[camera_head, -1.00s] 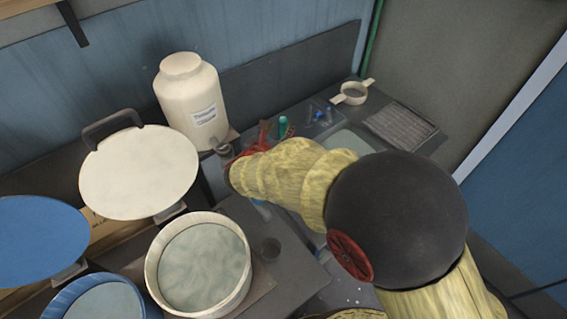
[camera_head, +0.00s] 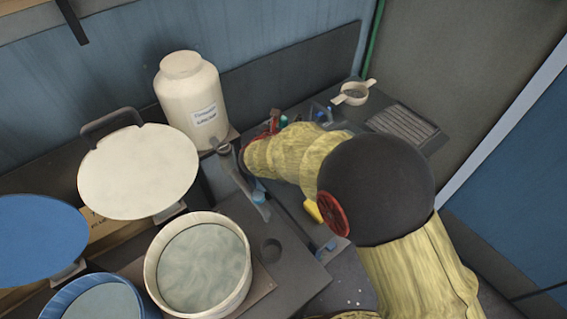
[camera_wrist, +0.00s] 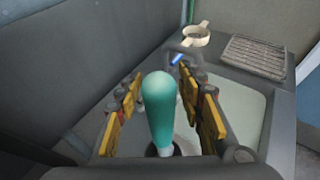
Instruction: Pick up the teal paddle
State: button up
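The teal paddle shows in the wrist view as a rounded teal handle (camera_wrist: 160,105) standing up between the fingers of my gripper (camera_wrist: 165,108). A finger lies on each side of it with visible gaps, so the gripper is open around the handle and not shut on it. The paddle's lower end is hidden in the dark area below the handle.
A strainer-like ring with two handles (camera_head: 353,93) and a ribbed grey tray (camera_head: 402,131) lie at the back right. A small blue item (camera_wrist: 177,60) lies beyond the handle. A large white jar (camera_head: 190,98) and a round tub (camera_head: 161,276) stand to the left.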

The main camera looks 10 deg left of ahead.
grip_shut()
dwell(0.6)
